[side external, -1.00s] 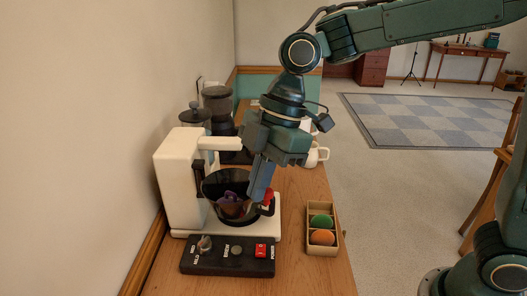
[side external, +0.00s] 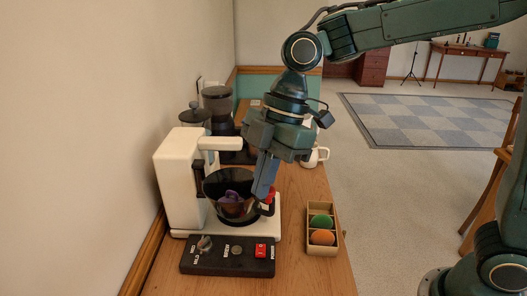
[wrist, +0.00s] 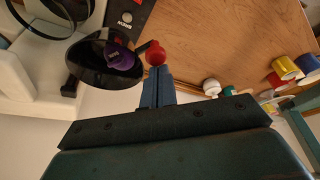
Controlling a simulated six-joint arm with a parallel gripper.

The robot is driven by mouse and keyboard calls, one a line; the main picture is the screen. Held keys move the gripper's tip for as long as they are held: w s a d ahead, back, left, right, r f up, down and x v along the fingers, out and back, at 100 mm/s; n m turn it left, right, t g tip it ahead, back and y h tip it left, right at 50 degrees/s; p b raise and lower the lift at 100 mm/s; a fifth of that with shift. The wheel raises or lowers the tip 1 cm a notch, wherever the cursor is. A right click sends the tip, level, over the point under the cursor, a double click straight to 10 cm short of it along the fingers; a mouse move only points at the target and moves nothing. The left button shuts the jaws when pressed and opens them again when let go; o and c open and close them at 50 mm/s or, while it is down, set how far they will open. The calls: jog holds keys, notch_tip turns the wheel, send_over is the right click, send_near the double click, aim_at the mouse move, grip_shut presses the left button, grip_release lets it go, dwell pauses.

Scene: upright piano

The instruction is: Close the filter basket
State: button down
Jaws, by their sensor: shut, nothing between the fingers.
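The white coffee maker (side external: 180,180) stands on the wooden counter against the wall. Its dark filter basket (side external: 214,184) is swung out from the body, with a purple item (side external: 232,203) showing at it. In the wrist view the basket (wrist: 88,68) is an open dark bowl with the purple item (wrist: 118,57) inside. A red ball knob (wrist: 155,53) is at the basket's right side. My gripper (wrist: 158,72) is shut and empty, its fingertips right at the knob. Whether they touch it I cannot tell. In the side view my gripper (side external: 263,194) partly hides the knob.
A black control panel (side external: 228,257) with a red switch lies in front of the machine. A wooden box (side external: 322,250) with green and orange items stands to the right. Dark canisters (side external: 216,100) and a white cup (side external: 316,157) are behind. Bare counter lies between panel and box.

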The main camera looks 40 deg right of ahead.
jog(key=shift+d, duration=0.25)
jog(key=w+d+n+g, duration=0.2)
jog(key=w+d+n, duration=0.5)
jog(key=d, duration=0.5)
jog(key=shift+w+h, duration=0.3)
jog(key=shift+w, duration=0.35)
dwell(0.4)
jog(key=shift+s+a, duration=0.1)
jog(key=shift+s, duration=0.05)
dwell(0.4)
